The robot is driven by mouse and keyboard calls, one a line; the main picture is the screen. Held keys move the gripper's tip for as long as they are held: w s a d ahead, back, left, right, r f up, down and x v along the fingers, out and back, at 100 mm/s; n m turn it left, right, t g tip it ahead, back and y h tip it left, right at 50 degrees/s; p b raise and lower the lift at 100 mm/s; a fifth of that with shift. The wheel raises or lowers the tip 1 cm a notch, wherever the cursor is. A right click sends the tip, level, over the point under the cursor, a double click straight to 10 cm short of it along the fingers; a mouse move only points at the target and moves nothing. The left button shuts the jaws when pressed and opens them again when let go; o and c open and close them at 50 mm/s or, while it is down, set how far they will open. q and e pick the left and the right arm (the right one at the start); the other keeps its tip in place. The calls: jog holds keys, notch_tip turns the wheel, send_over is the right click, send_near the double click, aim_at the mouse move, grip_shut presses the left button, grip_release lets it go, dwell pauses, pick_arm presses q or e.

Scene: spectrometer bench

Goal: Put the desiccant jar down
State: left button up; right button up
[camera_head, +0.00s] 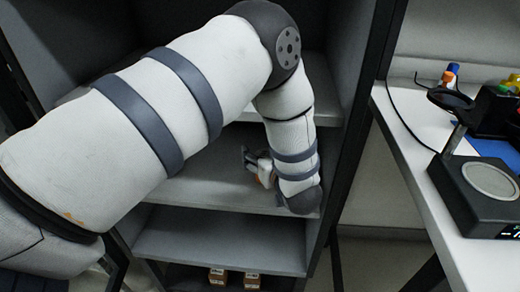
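My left arm comes in from the left and bends down into the open shelf cabinet (220,248). My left gripper (250,158) is small and partly hidden by my own wrist, a little above or at the middle shelf (215,185). A small orange and white patch shows beside the gripper, but I cannot tell whether it belongs to a jar. No desiccant jar can be clearly made out. Whether the gripper's fingers are open or shut does not show. My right gripper is not in view.
Two small brown boxes, a left one (217,277) and a right one (251,280), stand on the bottom shelf. The shelf above them looks empty. Cabinet side walls and a dark front post (349,150) bound the space. At right, a white bench (440,215) carries a dark weighing device (478,200).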

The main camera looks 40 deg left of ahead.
pick_arm(q)
jog(key=v, duration=0.8)
jog(key=shift+d+r+p, duration=0.1)
jog(key=shift+r+p, duration=0.1)
jog(key=shift+p, duration=0.15)
jog(key=shift+s+d, duration=0.25)
jog(key=shift+d, duration=0.05)
